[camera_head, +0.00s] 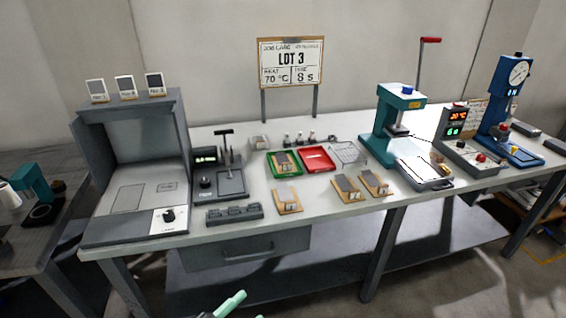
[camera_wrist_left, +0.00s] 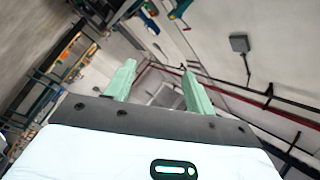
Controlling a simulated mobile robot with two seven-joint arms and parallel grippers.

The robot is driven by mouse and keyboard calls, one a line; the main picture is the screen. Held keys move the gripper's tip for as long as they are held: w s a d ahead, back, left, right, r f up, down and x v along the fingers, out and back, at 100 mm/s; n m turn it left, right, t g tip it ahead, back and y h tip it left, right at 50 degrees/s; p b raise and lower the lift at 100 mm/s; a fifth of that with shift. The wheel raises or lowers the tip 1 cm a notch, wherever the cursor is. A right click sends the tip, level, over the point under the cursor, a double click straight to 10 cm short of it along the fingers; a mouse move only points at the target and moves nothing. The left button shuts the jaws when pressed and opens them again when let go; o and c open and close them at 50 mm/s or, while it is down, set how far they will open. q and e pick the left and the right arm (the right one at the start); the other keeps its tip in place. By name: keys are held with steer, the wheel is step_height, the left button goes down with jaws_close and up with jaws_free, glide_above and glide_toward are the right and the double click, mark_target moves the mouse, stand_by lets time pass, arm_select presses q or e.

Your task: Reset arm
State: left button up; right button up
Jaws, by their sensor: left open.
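My left gripper (camera_wrist_left: 159,68) shows in the left wrist view with its two pale green fingers apart and nothing between them. The wrist view looks out tilted into the room, with no workbench item near the fingers. In the head view, a pale green finger (camera_head: 230,303) shows at the bottom edge, in front of and below the workbench (camera_head: 330,215), apart from it. The rest of that gripper is cut off by the frame. My right gripper is in neither view.
The bench holds a grey hooded station (camera_head: 130,165), a green tray (camera_head: 285,163), a red tray (camera_head: 317,158), several sample cards, a teal press (camera_head: 395,125) and a blue gauge stand (camera_head: 508,100). A sign (camera_head: 291,62) stands behind. The floor before the bench looks clear.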

arm_select(q)
steer(key=s+a+f+n+g+y, duration=0.1)
steer(key=s+a+f+n+y, duration=0.2)
steer(key=s, duration=0.4)
steer(key=s+a+f+n+g+y+p, duration=0.1)
steer(key=s+a+f+n+g+y, duration=0.1)
steer(key=s+a+f+n+y, duration=0.2)
steer(key=s+a+f+n+g+y, duration=0.2)
steer(key=s+a+f+n+y, duration=0.2)
steer(key=s+f+n, duration=0.4)
steer(key=s+a+n, duration=0.1)
steer(key=s+n, duration=0.1)
steer(key=s, duration=0.1)
steer(key=shift+s+f, duration=0.3)
steer(key=shift+f, duration=0.1)
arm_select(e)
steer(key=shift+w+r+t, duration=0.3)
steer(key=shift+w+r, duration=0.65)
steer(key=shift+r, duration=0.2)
